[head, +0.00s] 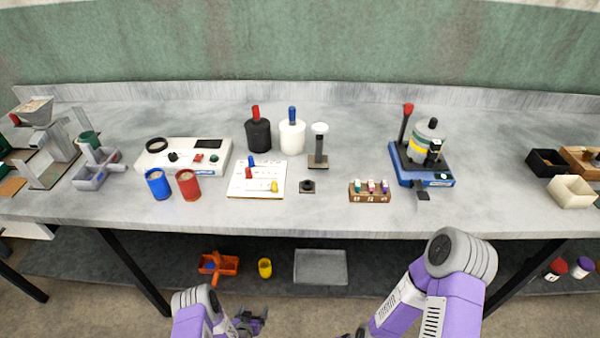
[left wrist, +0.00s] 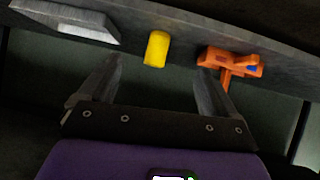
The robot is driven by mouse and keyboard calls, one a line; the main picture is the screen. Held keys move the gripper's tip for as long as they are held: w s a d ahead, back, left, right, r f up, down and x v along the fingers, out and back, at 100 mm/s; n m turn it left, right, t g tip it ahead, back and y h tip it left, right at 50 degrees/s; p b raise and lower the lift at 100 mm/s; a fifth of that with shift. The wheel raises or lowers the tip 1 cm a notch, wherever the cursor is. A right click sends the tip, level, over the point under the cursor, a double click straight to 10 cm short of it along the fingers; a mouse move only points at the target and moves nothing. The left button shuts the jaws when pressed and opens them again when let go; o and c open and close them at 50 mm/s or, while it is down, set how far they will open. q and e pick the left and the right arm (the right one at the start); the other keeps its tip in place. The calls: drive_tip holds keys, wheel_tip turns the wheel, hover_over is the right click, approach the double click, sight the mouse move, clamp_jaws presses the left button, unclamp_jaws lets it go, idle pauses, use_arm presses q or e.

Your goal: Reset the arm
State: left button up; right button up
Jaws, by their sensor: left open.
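My left gripper (head: 254,322) is low at the bottom of the head view, in front of the table and below its top. In the left wrist view its two fingers (left wrist: 158,88) are spread apart with nothing between them. Beyond the fingers are a yellow cup (left wrist: 157,49) and an orange holder (left wrist: 230,63) on the lower shelf. My right arm comes up at the bottom right of the head view, and its elbow is bent. Only a small dark part near the bottom edge shows where it ends, so the right gripper's jaws are out of sight.
The grey table (head: 330,215) carries a blue cup (head: 158,184), a red cup (head: 188,184), a white balance (head: 184,156), a wooden rack (head: 370,196) and a blue-based device (head: 424,160). A grey tray (head: 320,267) lies on the lower shelf. The table's front edge is above both arms' ends.

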use_arm(q)
drive_tip(key=s+d+r+n+g+h+p, duration=0.1)
drive_tip(key=s+d+r+g, duration=0.3)
drive_tip(key=s+r, duration=0.6)
drive_tip(key=s+d+r+n+g+h+p, duration=0.1)
drive_tip(key=s+d+r+n+g+p, duration=0.1)
drive_tip(key=s+r+g, duration=0.4)
drive_tip(key=s+d+r+p, duration=0.1)
drive_tip(key=s+d+r, duration=0.1)
drive_tip(key=s+r, duration=0.3)
wheel_tip(320, 180, up, 3)
drive_tip(key=shift+r+h, duration=0.1)
drive_tip(key=shift+h, duration=0.2)
drive_tip(key=shift+d, duration=0.1)
